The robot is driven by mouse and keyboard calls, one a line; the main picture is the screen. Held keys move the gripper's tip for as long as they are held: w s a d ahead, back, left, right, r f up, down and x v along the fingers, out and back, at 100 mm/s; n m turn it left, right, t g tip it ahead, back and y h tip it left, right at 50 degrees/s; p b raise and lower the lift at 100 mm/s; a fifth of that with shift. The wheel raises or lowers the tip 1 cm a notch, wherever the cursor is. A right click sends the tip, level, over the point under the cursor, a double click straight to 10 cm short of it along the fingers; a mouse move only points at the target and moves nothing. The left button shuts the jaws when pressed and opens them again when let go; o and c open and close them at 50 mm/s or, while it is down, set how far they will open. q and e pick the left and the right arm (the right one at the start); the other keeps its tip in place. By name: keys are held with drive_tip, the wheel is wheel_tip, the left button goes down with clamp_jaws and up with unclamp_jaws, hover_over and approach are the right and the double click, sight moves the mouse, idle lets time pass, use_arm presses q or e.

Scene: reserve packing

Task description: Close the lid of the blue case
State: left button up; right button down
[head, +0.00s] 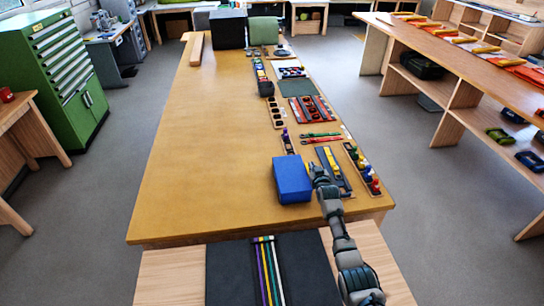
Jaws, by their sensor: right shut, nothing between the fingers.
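The blue case (291,180) stands on the wooden table near its front right part. I see a smooth blue upper face and a darker side, and no opening into the case shows; its lid looks down, but the seam is too small to make out. My right gripper (317,169) is at the right edge of the case, close beside it. It is shut and empty; whether it touches the case I cannot tell. My left gripper is not in view.
Trays of small coloured parts (362,168) and a dark tray with a yellow item (334,167) lie right of the case. A black mat with coloured strips (228,272) lies in front. The table's left side is clear.

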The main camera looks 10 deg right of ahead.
drive_tip(key=shift+f+b, duration=0.4)
drive_tip(key=shift+f, duration=0.3)
drive_tip(key=shift+a+f, duration=0.2)
drive_tip(key=shift+a, duration=0.05)
drive_tip(key=shift+f+b, duration=0.1)
drive_tip(key=shift+b, duration=0.2)
drive_tip(key=shift+s+d+f, duration=0.1)
drive_tip(key=shift+d+f, duration=0.05)
drive_tip(key=shift+d, duration=0.1)
